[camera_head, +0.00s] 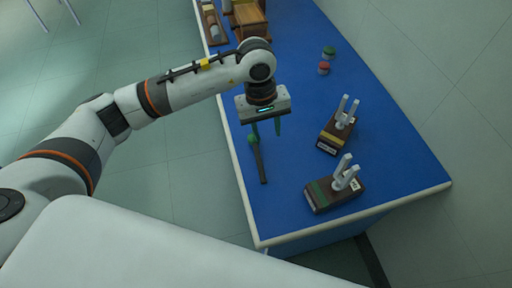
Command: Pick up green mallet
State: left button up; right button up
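The green mallet (260,164) lies near the left edge of the blue bench top. Its dark handle points toward the front, and its green head shows at the far end of the handle. My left gripper (266,134) points down at the head end, with its two fingers apart. The left finger overlaps the green head in the picture; I cannot tell whether they touch. My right gripper is out of view.
Two wooden blocks with grey tuning forks, one with a yellow band (328,138) and one with a green band (318,193), stand to the right. Green-topped (329,52) and red-topped (323,69) small jars stand farther back. A wooden box (250,22) stands at the far end.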

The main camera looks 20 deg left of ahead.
pick_arm(q)
jog(key=w+a+y, duration=0.1)
jog(key=a+y, duration=0.1)
jog(key=a, duration=0.1)
jog(key=p, duration=0.2)
send_over(257, 152)
jog(key=f, duration=0.5)
jog(key=shift+w+a+f, duration=0.1)
jog(key=shift+a, duration=0.15)
jog(key=shift+f+p, duration=0.3)
jog(key=shift+f, duration=0.25)
jog(key=f, duration=0.1)
jog(key=f+p, duration=0.1)
jog(key=f, duration=0.1)
jog(key=f+p, duration=0.1)
jog(key=shift+d+f, duration=0.2)
jog(key=shift+d, duration=0.1)
jog(key=shift+f, duration=0.4)
jog(key=shift+c, duration=0.3)
grip_shut()
